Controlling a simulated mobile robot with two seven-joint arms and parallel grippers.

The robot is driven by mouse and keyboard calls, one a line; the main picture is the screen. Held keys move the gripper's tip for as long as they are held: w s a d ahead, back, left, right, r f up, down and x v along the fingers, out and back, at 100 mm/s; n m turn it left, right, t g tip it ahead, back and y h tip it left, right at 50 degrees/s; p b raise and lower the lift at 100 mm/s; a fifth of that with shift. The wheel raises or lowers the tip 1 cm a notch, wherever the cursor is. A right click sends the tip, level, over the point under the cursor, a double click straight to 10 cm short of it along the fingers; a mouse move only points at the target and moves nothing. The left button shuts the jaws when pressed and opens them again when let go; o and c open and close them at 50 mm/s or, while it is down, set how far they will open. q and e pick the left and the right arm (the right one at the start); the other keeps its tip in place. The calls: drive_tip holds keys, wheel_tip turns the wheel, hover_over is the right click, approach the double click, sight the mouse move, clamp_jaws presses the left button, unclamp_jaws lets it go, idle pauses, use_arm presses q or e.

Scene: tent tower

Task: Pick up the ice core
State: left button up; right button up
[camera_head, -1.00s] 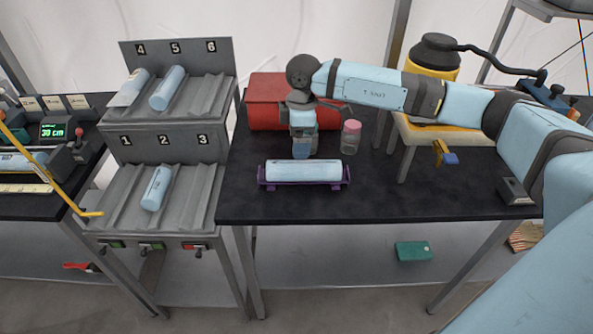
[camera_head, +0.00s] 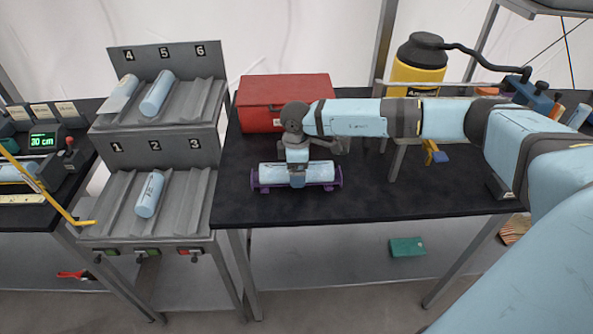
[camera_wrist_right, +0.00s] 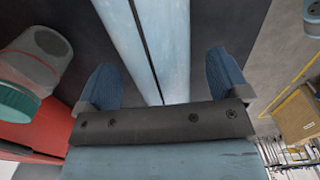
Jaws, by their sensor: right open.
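A pale blue ice core (camera_head: 318,171) lies lengthwise in a purple cradle (camera_head: 262,188) on the black table. My right gripper (camera_head: 297,182) points down over the middle of this core and hides part of it. In the right wrist view my right gripper (camera_wrist_right: 163,80) is open, with one blue finger on each side of the core (camera_wrist_right: 178,40), which has a dark line along it. I see gaps between the fingers and the core. My left gripper is not in view.
A red case (camera_head: 275,92) stands behind the core. A grey rack (camera_head: 115,195) on the left holds several more cores in numbered grooves. A yellow flask (camera_head: 415,75) stands at the back right. The table's front strip is clear.

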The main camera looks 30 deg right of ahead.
wheel_tip(320, 180, down, 2)
drive_tip(key=shift+f, duration=0.15)
drive_tip(key=c, duration=1.4)
